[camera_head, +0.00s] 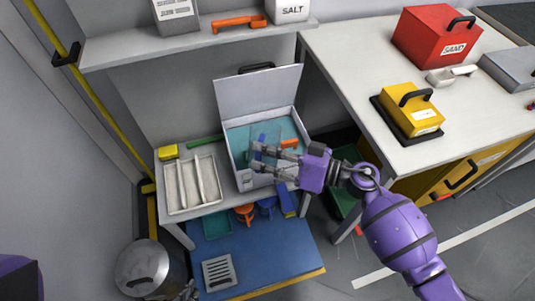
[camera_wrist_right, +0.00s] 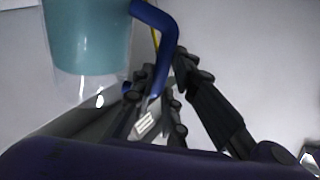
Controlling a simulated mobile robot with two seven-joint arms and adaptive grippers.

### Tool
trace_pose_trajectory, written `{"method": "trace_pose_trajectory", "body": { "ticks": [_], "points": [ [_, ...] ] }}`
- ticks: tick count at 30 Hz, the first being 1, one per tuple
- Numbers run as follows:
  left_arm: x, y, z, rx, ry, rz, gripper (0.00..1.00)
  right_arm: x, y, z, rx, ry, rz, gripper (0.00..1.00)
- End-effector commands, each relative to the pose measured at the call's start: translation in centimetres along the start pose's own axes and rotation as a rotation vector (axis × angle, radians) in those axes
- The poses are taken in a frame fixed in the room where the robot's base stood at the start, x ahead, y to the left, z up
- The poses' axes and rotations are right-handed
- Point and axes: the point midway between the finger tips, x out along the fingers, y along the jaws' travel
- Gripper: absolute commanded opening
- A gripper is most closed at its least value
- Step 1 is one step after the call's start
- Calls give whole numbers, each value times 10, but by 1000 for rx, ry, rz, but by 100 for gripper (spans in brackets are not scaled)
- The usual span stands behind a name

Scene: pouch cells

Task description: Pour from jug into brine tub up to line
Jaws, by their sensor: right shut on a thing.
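A clear jug with teal liquid (camera_wrist_right: 88,35) and a blue handle (camera_wrist_right: 160,30) shows at the upper left of the right wrist view. My right gripper (camera_head: 256,158) is shut on the jug's handle; it also shows in the wrist view (camera_wrist_right: 165,95). In the head view the see-through jug (camera_head: 262,137) is over the open grey box (camera_head: 238,176), whose inside is teal. This box seems to be the brine tub; its line and level are not readable. My left gripper (camera_head: 186,293) seems to show only in part at the bottom edge, its jaws unclear.
The box's raised lid (camera_head: 258,90) stands behind it. A pale divided tray (camera_head: 168,200) is to its left. A shelf (camera_head: 180,45) with a salt container (camera_head: 289,10) is above. A lidded metal pot (camera_head: 142,265) stands at lower left. A yellow case (camera_head: 412,108) is on the right bench.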

Motion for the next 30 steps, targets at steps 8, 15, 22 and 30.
{"method": "trace_pose_trajectory", "body": {
  "ticks": [8, 15, 22, 30],
  "points": [
    [-2, 1, -20, 2, 28, 3, 0, 0, -2, -8, 15, 2, -3, 0],
    [-7, 1, -29, 2, 38, 2, 0, 0, -2, -11, 31, -2, -3, 0],
    [-9, 0, -25, 1, 31, 0, 0, 0, -2, -9, 36, -3, -2, 0],
    [-10, 0, -23, -3, 26, 0, 0, 0, -2, -10, 38, -3, -3, 0]
  ]
}}
